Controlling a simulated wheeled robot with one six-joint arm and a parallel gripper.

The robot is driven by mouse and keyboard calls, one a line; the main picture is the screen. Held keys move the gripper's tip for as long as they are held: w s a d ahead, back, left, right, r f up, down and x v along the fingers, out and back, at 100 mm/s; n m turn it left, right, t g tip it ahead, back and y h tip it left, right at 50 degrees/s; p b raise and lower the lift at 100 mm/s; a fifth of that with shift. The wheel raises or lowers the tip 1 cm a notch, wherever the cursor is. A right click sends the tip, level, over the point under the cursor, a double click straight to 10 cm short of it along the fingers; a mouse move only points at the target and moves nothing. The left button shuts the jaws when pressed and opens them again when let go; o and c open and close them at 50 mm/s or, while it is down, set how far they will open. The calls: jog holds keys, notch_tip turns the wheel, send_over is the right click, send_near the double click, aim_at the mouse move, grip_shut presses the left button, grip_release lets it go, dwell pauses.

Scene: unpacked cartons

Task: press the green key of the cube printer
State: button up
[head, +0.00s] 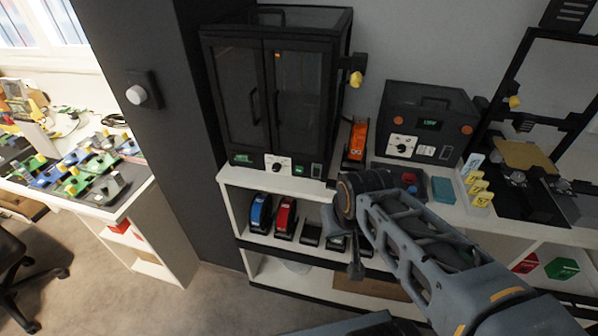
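A tall black box-shaped machine with two glazed doors (296,75) stands on the white shelf unit at the back and looks like the cube printer. Its lower front has a green-lit display (242,158), a white panel with a dark knob (278,166), and a small green key-like spot (299,168). A lower black machine (425,103) to its right also has a green display, so the naming is not certain. My gripper (354,268) hangs at the end of my arm, below and right of the panel, apart from it. Its fingers are small and dark; their opening is unclear.
An orange device (357,140) stands between the machines. A red button box (410,180), a teal block (443,190) and yellow blocks (478,188) lie on the shelf top. Blue (260,212) and red (285,217) items sit below.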

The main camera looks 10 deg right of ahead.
grip_shut()
dwell(1.2)
